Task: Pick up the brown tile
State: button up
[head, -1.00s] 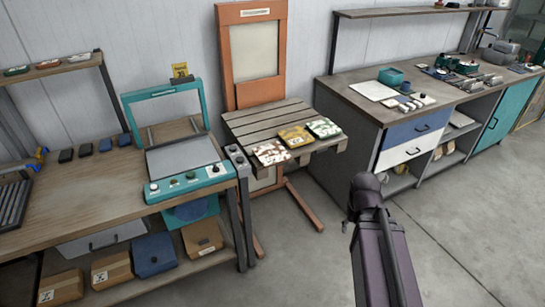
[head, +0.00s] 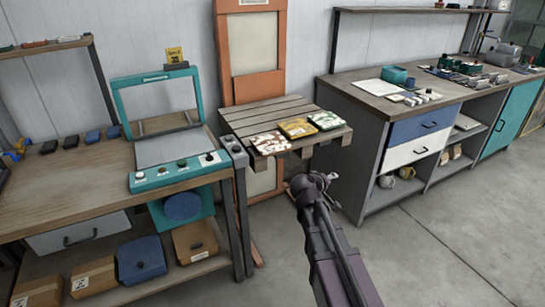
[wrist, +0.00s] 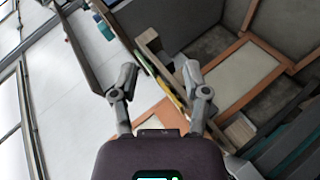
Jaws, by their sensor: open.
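Three patterned tiles lie in a row on the front of a slatted wooden shelf (head: 262,112). The left one is a brown-and-white tile (head: 270,143); a yellow-brown tile (head: 297,128) is in the middle and a green-and-white tile (head: 326,121) is at the right. My gripper (head: 325,179) is in front of and below the shelf, to the right of the brown-and-white tile and apart from it. In the wrist view my gripper (wrist: 160,86) has its fingers spread with nothing held between them. I cannot make out the brown-and-white tile there.
A workbench (head: 70,185) with a teal-framed machine (head: 178,172) stands left of the shelf. An orange frame (head: 224,60) rises behind the shelf. A grey cabinet (head: 365,165) with drawers stands to the right. The floor (head: 440,240) in front is clear.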

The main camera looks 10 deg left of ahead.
jog(key=w+a+f+n+t+y+b, duration=0.2)
jog(key=w+a+n+t+b, duration=0.35)
jog(key=a, duration=0.55)
jog(key=n+t+y+b, duration=0.2)
jog(key=n+y+b, duration=0.1)
jog(key=n+b, duration=0.2)
send_near(277, 153)
jog(key=s, duration=0.2)
jog(key=shift+s+d+f, duration=0.1)
jog(key=w, duration=0.8)
jog(key=shift+w+d, duration=0.3)
jog(key=shift+d, duration=0.05)
jog(key=shift+w+r+p, duration=0.2)
jog(key=shift+w+p, duration=0.1)
jog(key=shift+w, duration=2.35)
